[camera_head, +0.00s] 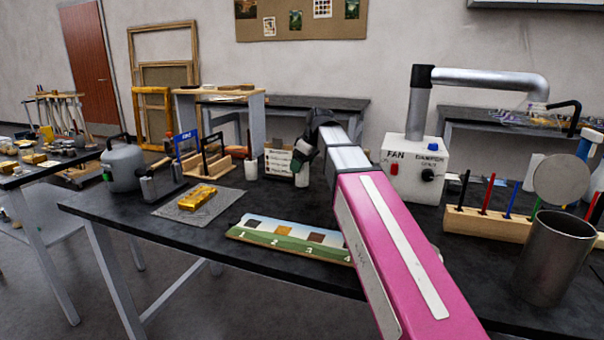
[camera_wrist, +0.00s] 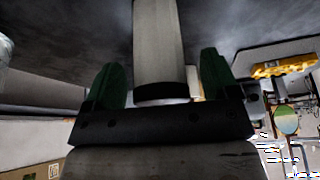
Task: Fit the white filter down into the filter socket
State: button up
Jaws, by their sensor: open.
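My gripper (camera_head: 299,160) hangs over the back of the dark bench in the head view, with green fingers. In the wrist view my gripper (camera_wrist: 160,62) is open, one green finger on each side of a pale cylinder with a dark band at its near end, likely the white filter (camera_wrist: 158,38). Gaps show between it and both fingers. In the head view a white piece (camera_head: 302,177) shows just below the gripper, partly hidden. A grey canister (camera_head: 124,167) stands at the bench's left end, with a small grey cylinder (camera_head: 148,188) beside it. I cannot tell which part is the filter socket.
A gold fragment (camera_head: 198,197) lies on a grey mat (camera_head: 168,210). A numbered board (camera_head: 262,233) lies in front. Another white cylinder (camera_head: 251,170) stands left of my gripper. The fan box (camera_head: 418,166), pen rack (camera_head: 470,222) and metal cup (camera_head: 553,260) stand right.

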jog(key=shift+w+a+f, duration=0.1)
jog(key=shift+a+f, duration=0.05)
jog(key=shift+f, duration=0.4)
jog(key=c, duration=1)
jog(key=shift+r, duration=0.2)
